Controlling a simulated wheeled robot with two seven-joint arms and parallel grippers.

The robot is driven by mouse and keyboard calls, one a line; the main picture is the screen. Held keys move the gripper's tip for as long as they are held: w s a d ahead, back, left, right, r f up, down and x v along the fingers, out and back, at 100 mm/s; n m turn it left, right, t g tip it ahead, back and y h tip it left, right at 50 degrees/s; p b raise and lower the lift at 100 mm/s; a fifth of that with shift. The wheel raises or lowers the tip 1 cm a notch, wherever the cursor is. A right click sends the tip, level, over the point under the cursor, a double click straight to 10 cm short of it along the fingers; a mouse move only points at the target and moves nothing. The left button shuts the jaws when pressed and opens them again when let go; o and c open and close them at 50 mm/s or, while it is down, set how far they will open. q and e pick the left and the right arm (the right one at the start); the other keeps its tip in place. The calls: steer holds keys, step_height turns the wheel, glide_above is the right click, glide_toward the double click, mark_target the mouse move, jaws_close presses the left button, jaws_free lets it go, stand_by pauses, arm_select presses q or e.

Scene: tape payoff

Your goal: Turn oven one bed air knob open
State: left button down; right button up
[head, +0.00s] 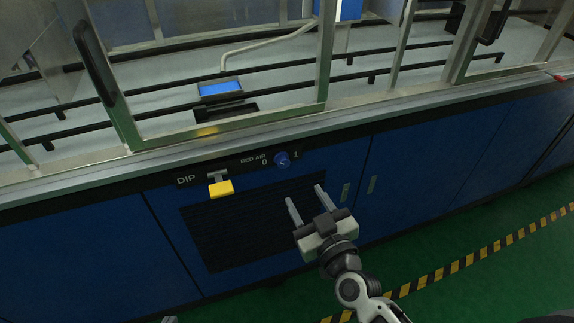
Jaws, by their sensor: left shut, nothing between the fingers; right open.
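The blue bed air knob (283,159) sits on the dark strip along the top of the blue cabinet front. The label BED AIR and a 0 are to its left, and a 1 is to its right. Which mark it points to is too small to tell. My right gripper (304,194) is open and empty, its two fingers pointing up toward the knob from just below it. It appears apart from the knob. Only a small grey tip of my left gripper (168,319) shows at the bottom edge, far below the knob.
A yellow DIP handle (221,188) sticks out left of the knob. A black vent grille (235,230) lies below. Metal-framed doors with a black handle (95,62) stand above the counter edge. The green floor (470,255) at the right is clear, with a yellow-black stripe.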

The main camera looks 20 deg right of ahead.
mark_target(285, 164)
steer(key=w, duration=0.7)
steer(key=w+a, duration=0.1)
steer(key=w, duration=0.3)
steer(key=shift+s, duration=0.1)
steer(key=c, duration=1)
